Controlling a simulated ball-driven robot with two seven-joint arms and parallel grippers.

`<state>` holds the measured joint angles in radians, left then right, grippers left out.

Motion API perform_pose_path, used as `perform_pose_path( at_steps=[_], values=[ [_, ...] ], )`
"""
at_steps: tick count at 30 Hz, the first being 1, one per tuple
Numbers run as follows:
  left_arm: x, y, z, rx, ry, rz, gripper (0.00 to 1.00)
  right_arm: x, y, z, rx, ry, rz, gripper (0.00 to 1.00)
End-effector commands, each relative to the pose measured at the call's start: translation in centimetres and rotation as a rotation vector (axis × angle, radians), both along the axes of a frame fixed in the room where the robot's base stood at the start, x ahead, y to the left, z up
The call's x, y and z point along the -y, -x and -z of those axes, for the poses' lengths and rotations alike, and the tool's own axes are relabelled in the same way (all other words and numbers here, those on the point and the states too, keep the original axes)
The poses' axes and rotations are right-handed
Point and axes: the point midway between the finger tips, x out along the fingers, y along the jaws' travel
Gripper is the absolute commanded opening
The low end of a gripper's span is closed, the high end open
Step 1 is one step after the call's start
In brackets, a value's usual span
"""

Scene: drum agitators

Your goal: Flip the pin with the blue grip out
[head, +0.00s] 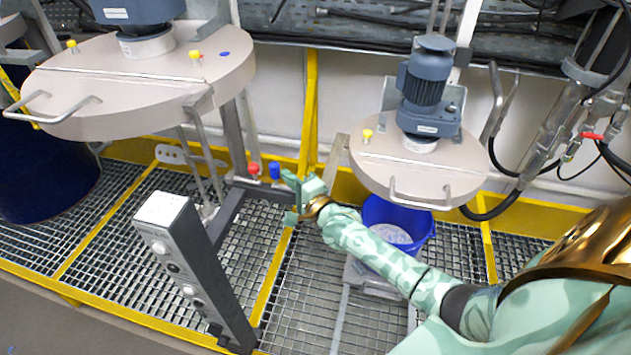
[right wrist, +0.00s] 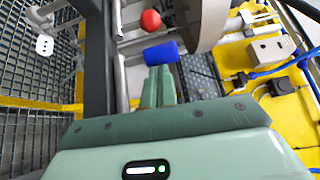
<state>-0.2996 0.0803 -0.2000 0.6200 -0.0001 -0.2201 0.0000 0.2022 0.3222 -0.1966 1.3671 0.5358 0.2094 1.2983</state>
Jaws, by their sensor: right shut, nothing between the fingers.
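The pin with the blue grip (head: 275,170) is on the dark metal frame at the centre of the head view. In the right wrist view its blue grip (right wrist: 161,53) lies just beyond my fingertips. My right gripper (head: 285,176) is shut and empty, with its tips very close to the blue grip. In the right wrist view the two fingers (right wrist: 159,72) are pressed together, pointing at the grip. I cannot tell whether they touch it. The pin's shaft is hidden. My left gripper is not in view.
A red grip (head: 253,168) sits just left of the blue one. Two motor-topped lids, a large one (head: 120,85) and a smaller one (head: 430,165), flank the frame. A grey control box (head: 190,262) stands in front. A blue bucket (head: 415,219) is beneath the smaller lid.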

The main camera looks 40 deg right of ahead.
Motion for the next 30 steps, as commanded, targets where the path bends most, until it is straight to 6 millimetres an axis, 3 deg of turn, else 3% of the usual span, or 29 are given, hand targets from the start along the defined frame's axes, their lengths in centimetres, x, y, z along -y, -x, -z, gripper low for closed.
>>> perform_pose_path(
  at_steps=[7, 21, 30],
  values=[
    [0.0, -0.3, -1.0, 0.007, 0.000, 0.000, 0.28, 0.1, 2.7, -0.2, 0.001, -0.001, -0.002, 0.00],
    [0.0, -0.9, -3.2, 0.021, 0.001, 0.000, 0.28, 1.1, 13.6, 0.2, -0.001, 0.000, 0.000, 0.00],
    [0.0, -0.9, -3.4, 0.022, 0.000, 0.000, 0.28, 1.3, 16.3, 0.4, 0.002, 0.000, 0.001, 0.00]
  ],
)
